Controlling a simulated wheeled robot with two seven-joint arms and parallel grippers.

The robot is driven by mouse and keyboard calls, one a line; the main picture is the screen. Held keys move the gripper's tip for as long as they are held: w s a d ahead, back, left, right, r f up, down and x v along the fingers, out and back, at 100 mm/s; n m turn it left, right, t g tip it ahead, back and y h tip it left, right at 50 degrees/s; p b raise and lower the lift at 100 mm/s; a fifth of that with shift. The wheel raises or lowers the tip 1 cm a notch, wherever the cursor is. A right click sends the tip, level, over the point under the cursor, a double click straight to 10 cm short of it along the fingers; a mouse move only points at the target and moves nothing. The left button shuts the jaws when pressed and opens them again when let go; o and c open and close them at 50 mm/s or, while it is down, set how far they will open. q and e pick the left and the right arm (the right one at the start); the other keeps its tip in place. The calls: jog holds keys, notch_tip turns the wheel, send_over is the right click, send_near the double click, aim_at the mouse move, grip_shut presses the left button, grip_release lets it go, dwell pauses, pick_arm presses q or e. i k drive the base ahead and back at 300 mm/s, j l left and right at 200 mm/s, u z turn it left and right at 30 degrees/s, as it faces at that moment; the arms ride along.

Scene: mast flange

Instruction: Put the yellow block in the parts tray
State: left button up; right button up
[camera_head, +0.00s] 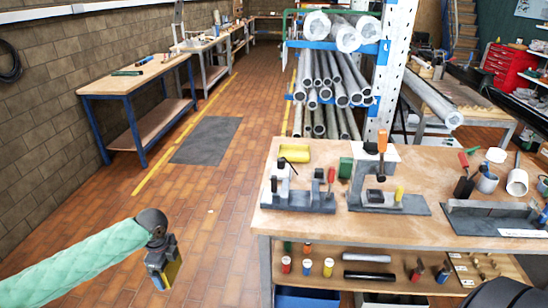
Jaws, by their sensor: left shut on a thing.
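My left gripper (165,276) hangs at the end of the green-sleeved arm, over the brick floor to the left of the workbench. My right gripper does not show clearly.
The workbench (345,228) bears dark fixtures (300,200), a clamp stand (376,170) and mugs (517,182). Its lower shelf holds small coloured pots and cylinders. A pipe rack (334,90) stands behind it. Open floor lies left, with a blue-legged table (135,78) beyond.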

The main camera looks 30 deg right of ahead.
aim_at(293, 155)
jog(key=j+z, duration=0.35)
jog(key=i+j+z, duration=0.1)
jog(key=j+z, duration=0.6)
